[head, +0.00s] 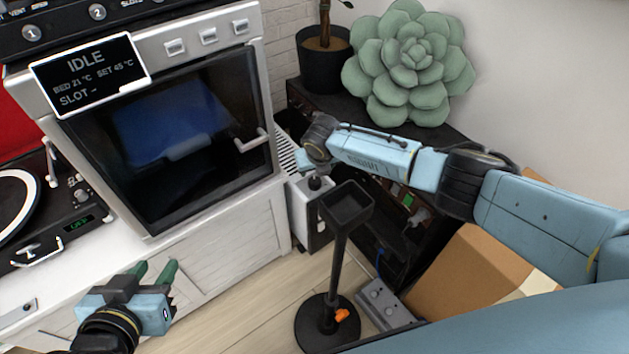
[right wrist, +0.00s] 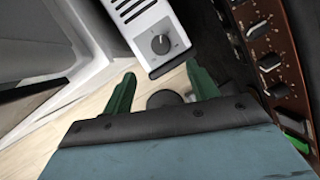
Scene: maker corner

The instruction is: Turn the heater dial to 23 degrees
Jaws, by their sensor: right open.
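The heater (head: 309,217) is a narrow white box with a slotted grille, standing beside the oven-like machine. Its dial (right wrist: 159,44) shows in the right wrist view as a round grey knob with a light pointer mark on the white panel. The scale is too small to read. My right gripper (right wrist: 160,74) is open and empty, its green fingers apart below the dial and not around it. In the head view my right arm reaches over to the heater and its fingers are hard to make out. My left gripper (head: 156,270) is open and empty at the lower left, away from the heater.
A black stand with a tray top (head: 348,204) stands in front of the heater. A cardboard box (head: 465,275) and a power strip (head: 384,304) lie to its right. The machine (head: 195,130) with an IDLE display (head: 90,75) is at the left. Wood floor shows in front.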

